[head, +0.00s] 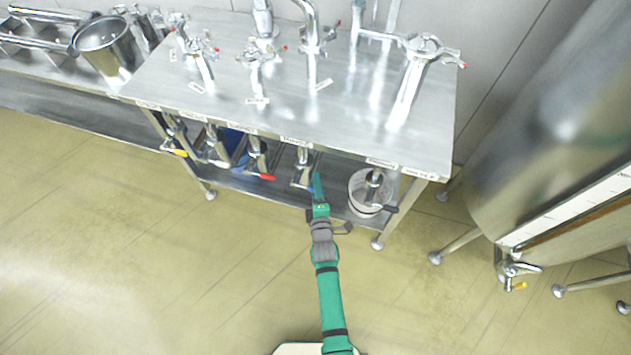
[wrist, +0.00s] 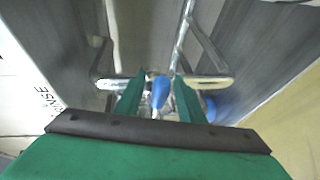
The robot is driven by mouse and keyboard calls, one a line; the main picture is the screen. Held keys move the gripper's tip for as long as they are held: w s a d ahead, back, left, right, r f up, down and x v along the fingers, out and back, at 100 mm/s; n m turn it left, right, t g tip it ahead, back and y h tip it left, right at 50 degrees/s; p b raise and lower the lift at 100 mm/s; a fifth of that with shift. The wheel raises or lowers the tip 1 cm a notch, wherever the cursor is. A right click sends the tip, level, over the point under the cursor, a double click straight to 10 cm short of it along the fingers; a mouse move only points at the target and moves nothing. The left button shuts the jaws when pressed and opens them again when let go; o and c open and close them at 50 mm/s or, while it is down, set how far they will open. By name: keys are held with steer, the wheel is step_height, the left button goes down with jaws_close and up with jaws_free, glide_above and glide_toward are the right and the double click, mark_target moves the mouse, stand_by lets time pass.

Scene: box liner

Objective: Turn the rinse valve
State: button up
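The rinse valve (head: 303,163) is a steel valve under the front edge of the steel table, below a small printed label (head: 295,141). Its blue handle (wrist: 160,91) shows in the wrist view between my two green fingers. My gripper (wrist: 160,78) is open, with one finger on each side of the handle and narrow gaps visible. In the head view my gripper (head: 317,177) is at this valve and hides most of the handle.
Similar valves hang along the same edge: one with a red handle (head: 267,177) to the left, one with a yellow handle (head: 181,153) farther left. A white bucket (head: 364,203) stands on the lower shelf to the right. A large steel tank (head: 550,130) fills the right side.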

steer(key=shift+w+a+f, duration=0.15)
steer(key=shift+w, duration=0.7)
jaws_close()
